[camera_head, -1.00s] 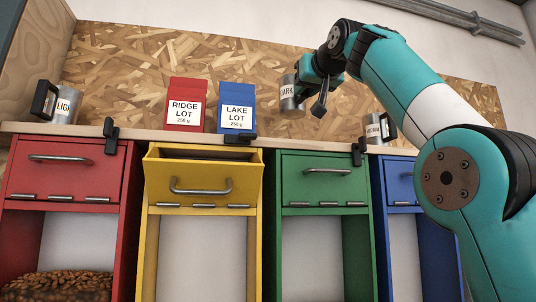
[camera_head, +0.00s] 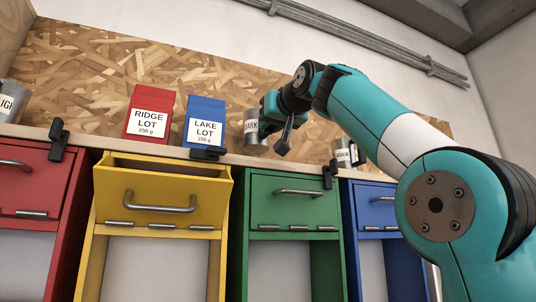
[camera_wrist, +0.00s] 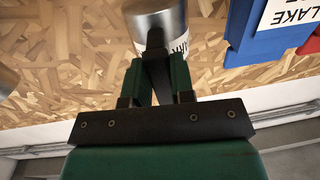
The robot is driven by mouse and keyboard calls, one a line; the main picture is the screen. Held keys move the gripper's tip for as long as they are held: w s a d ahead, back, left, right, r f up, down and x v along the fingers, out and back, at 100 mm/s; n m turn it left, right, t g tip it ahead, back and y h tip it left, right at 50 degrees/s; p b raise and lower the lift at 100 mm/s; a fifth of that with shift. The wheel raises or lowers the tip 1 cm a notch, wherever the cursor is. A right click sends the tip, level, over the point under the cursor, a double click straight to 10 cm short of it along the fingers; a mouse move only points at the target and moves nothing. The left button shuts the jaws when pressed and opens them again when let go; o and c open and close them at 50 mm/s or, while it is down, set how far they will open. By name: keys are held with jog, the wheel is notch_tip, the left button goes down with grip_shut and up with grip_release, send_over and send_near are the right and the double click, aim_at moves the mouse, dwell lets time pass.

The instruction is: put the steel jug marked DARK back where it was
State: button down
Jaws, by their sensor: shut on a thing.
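The steel jug marked DARK (camera_head: 254,128) is in my gripper (camera_head: 268,118), at the shelf to the right of the blue LAKE LOT bag. It looks nearly upright, and its base is close to the shelf top (camera_head: 228,158); I cannot tell whether it touches. In the wrist view the jug's steel body (camera_wrist: 155,14) shows at the top, its label partly hidden behind the fingers (camera_wrist: 158,70). The fingers are shut on its handle side.
A red RIDGE LOT bag (camera_head: 150,112) and the blue LAKE LOT bag (camera_head: 205,120) stand left of the jug. Another steel jug (camera_head: 344,152) stands to the right, near my arm. Black clips (camera_head: 58,138) sit along the shelf edge. The yellow bin (camera_head: 162,190) is tipped open.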

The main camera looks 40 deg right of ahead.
jog(key=shift+f+b, duration=0.45)
jog(key=shift+f, duration=2.05)
jog(key=c, duration=1)
grip_release()
